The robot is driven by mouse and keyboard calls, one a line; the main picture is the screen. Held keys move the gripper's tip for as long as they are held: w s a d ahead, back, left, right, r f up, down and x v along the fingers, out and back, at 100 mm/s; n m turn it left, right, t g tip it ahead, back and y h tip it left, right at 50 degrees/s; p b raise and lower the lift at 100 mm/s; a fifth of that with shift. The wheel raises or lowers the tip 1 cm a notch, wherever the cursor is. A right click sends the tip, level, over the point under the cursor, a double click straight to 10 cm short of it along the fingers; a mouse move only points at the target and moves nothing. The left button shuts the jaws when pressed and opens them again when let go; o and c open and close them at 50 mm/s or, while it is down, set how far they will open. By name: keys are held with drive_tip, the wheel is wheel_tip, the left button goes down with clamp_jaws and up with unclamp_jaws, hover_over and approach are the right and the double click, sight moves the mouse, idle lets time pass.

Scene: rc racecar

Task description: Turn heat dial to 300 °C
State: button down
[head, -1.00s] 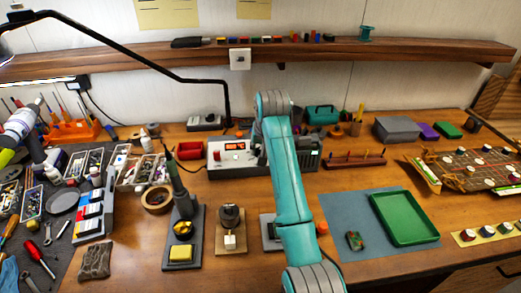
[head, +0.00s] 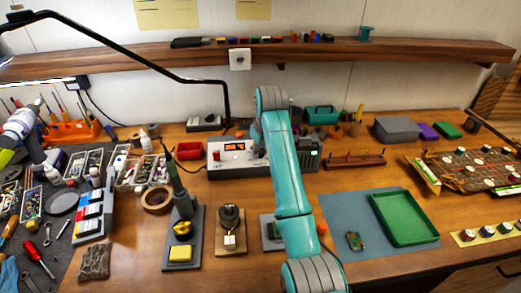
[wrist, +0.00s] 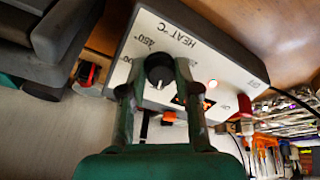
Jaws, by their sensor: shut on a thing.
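The heat dial (wrist: 159,68) is a dark round knob on the pale front panel of the soldering station (head: 223,166). In the wrist view the panel appears upside down, with a HEAT °C label and printed temperature marks beside the knob. My gripper (wrist: 158,76) is shut on the dial, one green finger on each side of it. The exact dial setting cannot be told. The station's red-lit display shows in the head view (head: 235,146), its digits too small to read. In the head view my teal arm hides the dial and most of the gripper.
A soldering iron in its stand (head: 182,205) is at the front left of the station. A red bin (head: 189,151) sits to its left. A green tray (head: 404,217) lies on a blue mat to the right. A wooden shelf (head: 150,59) runs behind.

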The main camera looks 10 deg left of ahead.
drive_tip(key=shift+n, duration=0.6)
drive_tip(key=c, duration=0.8)
unclamp_jaws()
drive_tip(key=shift+v, duration=3.7)
